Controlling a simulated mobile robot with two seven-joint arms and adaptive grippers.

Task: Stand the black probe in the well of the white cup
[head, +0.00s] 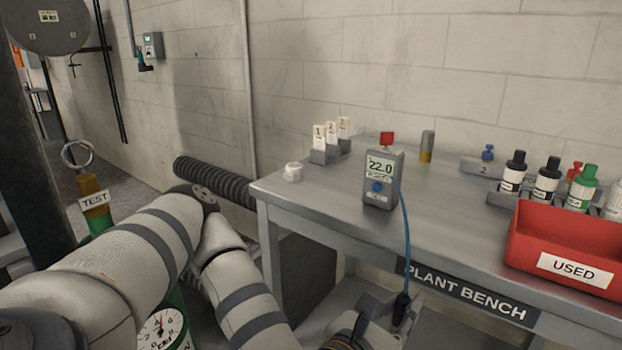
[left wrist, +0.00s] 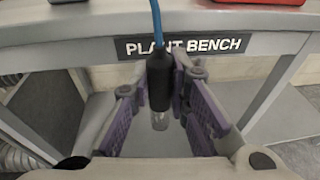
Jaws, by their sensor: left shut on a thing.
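The black probe (head: 402,303) hangs upright from a blue cable in my left gripper (head: 395,318), low in front of the bench edge. In the left wrist view the black probe (left wrist: 160,82) has a clear lower end pointing down. The purple finger pads of my left gripper (left wrist: 160,95) are on both sides of it. A small white cup (head: 292,172) stands on the left corner of the bench top, well apart from the probe. Its well is too small to make out. My right gripper is not in view.
A grey meter (head: 380,180) reading 22.0 stands on the bench (head: 450,215), with the blue cable (head: 407,235) running to the probe. Numbered holders (head: 328,150) stand behind the cup. A red USED bin (head: 530,240) and bottles (head: 545,185) are at right.

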